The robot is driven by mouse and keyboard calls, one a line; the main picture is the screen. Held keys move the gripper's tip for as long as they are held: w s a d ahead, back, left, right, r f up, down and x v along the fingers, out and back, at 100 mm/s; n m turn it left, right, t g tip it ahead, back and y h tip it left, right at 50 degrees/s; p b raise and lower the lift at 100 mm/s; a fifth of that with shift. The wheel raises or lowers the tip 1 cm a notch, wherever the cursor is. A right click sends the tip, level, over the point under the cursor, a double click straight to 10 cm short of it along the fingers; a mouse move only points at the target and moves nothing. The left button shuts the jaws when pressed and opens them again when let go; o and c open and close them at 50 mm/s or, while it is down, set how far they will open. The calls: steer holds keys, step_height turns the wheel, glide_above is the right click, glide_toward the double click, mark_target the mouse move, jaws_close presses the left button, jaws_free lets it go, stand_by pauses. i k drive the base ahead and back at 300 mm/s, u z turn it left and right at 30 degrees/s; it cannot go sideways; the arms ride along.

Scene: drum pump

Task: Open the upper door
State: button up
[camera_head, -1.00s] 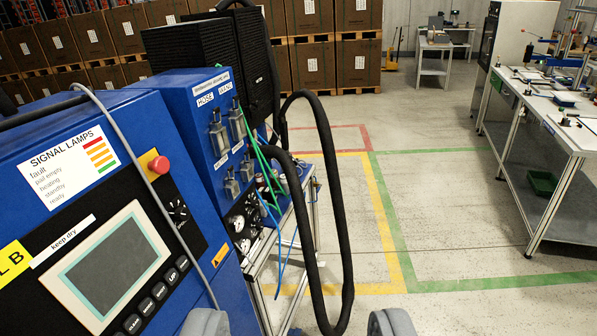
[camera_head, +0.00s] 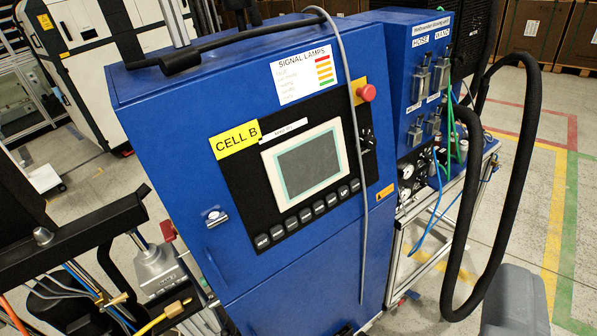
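The upper door (camera_head: 300,105) is the upper front of the blue cabinet in the middle of the camera view. It carries a yellow "CELL B" label, a signal lamps label, a screen and a row of buttons. A small silver latch (camera_head: 215,216) sits near its lower left edge. The door looks closed. A grey cable (camera_head: 362,180) hangs down across its right side. My gripper does not show clearly; a grey rounded part, likely mine, is at the lower right, and I cannot tell that it is a finger.
A black hose (camera_head: 503,190) loops out on the right beside a blue unit with valves and gauges. A red button (camera_head: 367,93) sticks out from the panel. A black frame with a vise (camera_head: 160,268) and cables stands at the lower left. Floor shows at far right.

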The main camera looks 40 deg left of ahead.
mark_target(259, 142)
steer(key=u, duration=0.55)
steer(key=k, duration=0.7)
steer(key=u, duration=0.45)
steer(key=i, duration=1)
steer(key=u, duration=0.05)
